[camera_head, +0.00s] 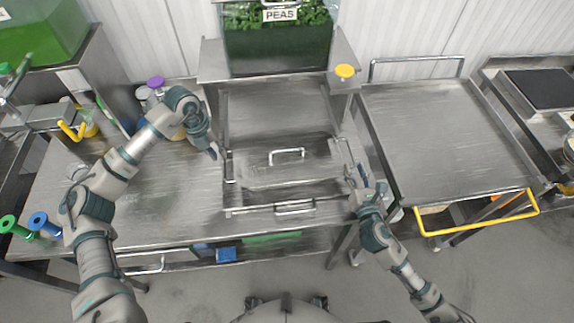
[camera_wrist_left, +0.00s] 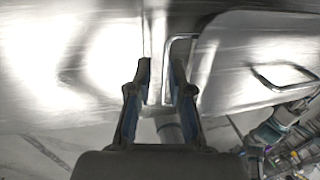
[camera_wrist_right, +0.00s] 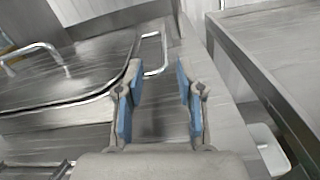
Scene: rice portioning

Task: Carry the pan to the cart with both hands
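The steel pan (camera_head: 310,172) sits on the steel worktable, covered by a lid with a bar handle (camera_head: 287,153). It has a loop handle at each side. The cart (camera_head: 440,135) stands right of the table, its steel top empty and a yellow bar on its front. My left gripper (camera_head: 213,150) is beside the pan's left handle; in the left wrist view its fingers (camera_wrist_left: 160,85) are apart, the handle (camera_wrist_left: 182,42) just beyond them. My right gripper (camera_head: 357,176) is beside the right handle; its fingers (camera_wrist_right: 158,85) are apart with the handle (camera_wrist_right: 163,55) beyond them. Both are empty.
A bin labelled PEAS (camera_head: 277,45) stands on a raised shelf behind the pan, with a yellow-lidded jar (camera_head: 345,71) beside it. Bottles (camera_head: 150,92) stand behind my left arm. The table (camera_head: 165,205) left of the pan is mostly clear. A narrow gap separates table and cart.

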